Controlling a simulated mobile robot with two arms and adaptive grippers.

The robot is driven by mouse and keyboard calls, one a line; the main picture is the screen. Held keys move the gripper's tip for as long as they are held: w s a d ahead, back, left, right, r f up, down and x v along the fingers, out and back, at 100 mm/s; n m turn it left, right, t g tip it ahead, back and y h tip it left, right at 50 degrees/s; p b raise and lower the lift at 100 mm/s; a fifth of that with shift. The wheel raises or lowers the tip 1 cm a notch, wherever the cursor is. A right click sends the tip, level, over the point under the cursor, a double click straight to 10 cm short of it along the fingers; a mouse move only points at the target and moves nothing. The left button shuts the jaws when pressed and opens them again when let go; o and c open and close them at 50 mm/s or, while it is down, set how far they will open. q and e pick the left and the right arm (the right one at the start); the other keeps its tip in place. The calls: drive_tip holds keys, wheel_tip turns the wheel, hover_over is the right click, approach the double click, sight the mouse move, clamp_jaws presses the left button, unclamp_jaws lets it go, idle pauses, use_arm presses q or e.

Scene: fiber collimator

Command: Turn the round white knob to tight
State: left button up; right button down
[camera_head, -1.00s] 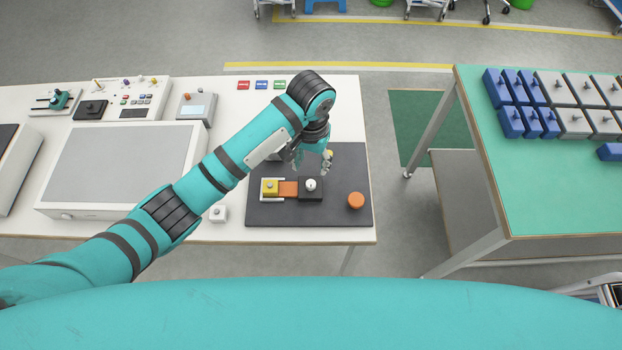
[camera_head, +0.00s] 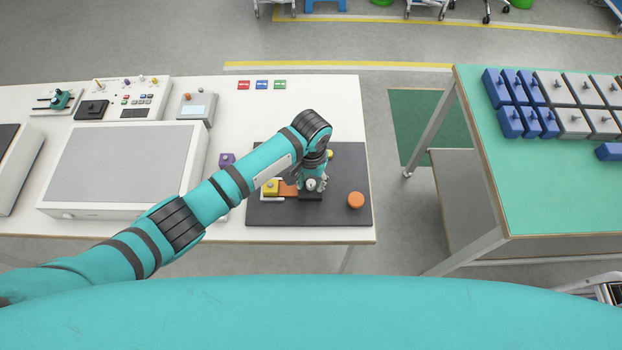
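The round white knob (camera_head: 311,184) sits on a black block (camera_head: 311,196) on the dark mat (camera_head: 335,215). An orange piece (camera_head: 287,191) joins this block to a yellow block (camera_head: 271,186) with a small pale top, set in a white holder. My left gripper (camera_head: 311,186) points down over the knob, with its fingertips at the knob's sides. It partly covers the knob and block. I cannot tell whether the fingers touch the knob or how far they are closed. My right gripper is not in view.
An orange round piece (camera_head: 356,200) lies right of the block. A yellow piece (camera_head: 329,154) shows behind my gripper. A purple block (camera_head: 226,159) stands beside my arm. A grey-topped device (camera_head: 122,165) fills the table's left. The mat's front right is clear.

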use_arm(q)
clamp_jaws()
